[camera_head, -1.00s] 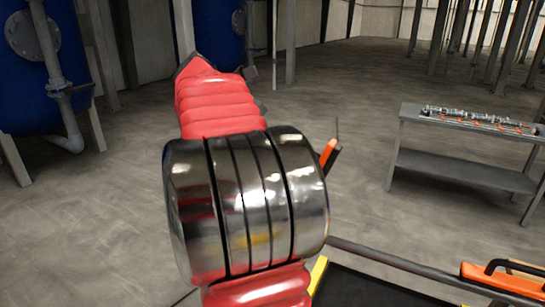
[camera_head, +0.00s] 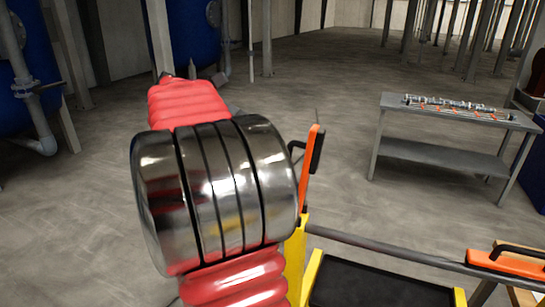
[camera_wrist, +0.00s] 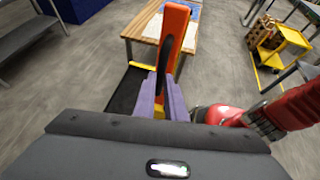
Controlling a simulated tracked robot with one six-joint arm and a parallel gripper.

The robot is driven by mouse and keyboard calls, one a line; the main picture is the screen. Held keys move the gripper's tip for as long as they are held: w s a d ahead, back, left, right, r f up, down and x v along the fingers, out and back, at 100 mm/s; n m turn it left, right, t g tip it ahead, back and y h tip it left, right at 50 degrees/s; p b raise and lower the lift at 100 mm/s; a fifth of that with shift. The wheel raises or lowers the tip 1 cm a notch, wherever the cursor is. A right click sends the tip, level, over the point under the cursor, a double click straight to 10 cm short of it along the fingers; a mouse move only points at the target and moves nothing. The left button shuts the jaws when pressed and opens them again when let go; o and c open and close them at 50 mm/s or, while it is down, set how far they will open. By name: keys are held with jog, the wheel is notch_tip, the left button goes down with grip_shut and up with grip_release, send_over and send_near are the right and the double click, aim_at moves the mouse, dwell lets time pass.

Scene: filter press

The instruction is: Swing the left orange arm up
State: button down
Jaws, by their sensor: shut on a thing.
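The left orange arm (camera_head: 311,168) stands nearly upright in the head view, just right of my chrome and red arm. Its black handle (camera_head: 318,149) is at its upper part. In the wrist view the orange arm (camera_wrist: 176,32) rises ahead of my gripper (camera_wrist: 163,97), whose purple fingers are closed around the black handle (camera_wrist: 163,62). My gripper is hidden behind my own arm in the head view. The right orange arm (camera_head: 506,264) lies roughly flat at the right edge, with a black handle on top.
A grey rail (camera_head: 385,249) runs between the two orange arms, above a black tray (camera_head: 375,287) with yellow sides. A grey table (camera_head: 450,150) with small parts stands behind on the right. A yellow cart (camera_wrist: 284,46) shows in the wrist view. Open floor lies beyond.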

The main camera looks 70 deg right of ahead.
jog(key=shift+f, duration=0.2)
jog(key=c, duration=1.8)
grip_release()
jog(key=shift+r, duration=0.15)
jog(key=shift+s+r, duration=0.15)
